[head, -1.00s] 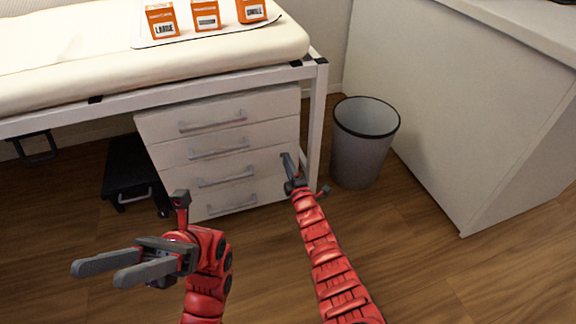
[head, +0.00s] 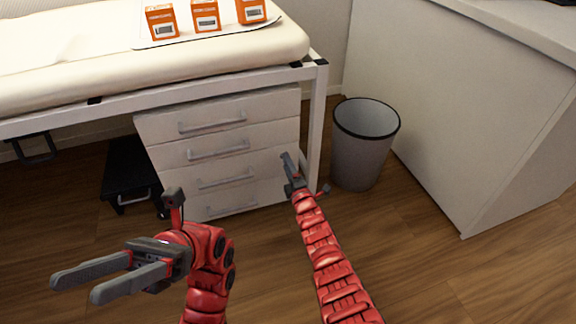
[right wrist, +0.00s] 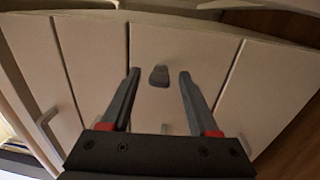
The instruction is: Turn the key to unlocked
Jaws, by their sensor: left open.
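A small dark grey key-like piece (right wrist: 159,76) sits on the pale front of the drawer cabinet (head: 225,145). In the right wrist view it shows between the two fingers of my right gripper (right wrist: 160,95), with clear gaps on both sides. My right gripper is open and points at the cabinet front; in the head view (head: 288,162) it is at the cabinet's right side and the key cannot be made out there. Which way the key is turned is hard to tell. My left gripper (head: 76,287) is open and empty, low at the left, away from the cabinet.
The cabinet stands under a padded bench (head: 150,65) with several orange boxes (head: 205,16) on a tray. A bench leg (head: 316,130) and a grey bin (head: 362,150) are close to the right gripper. A black step stool (head: 130,172) stands left. The front floor is open.

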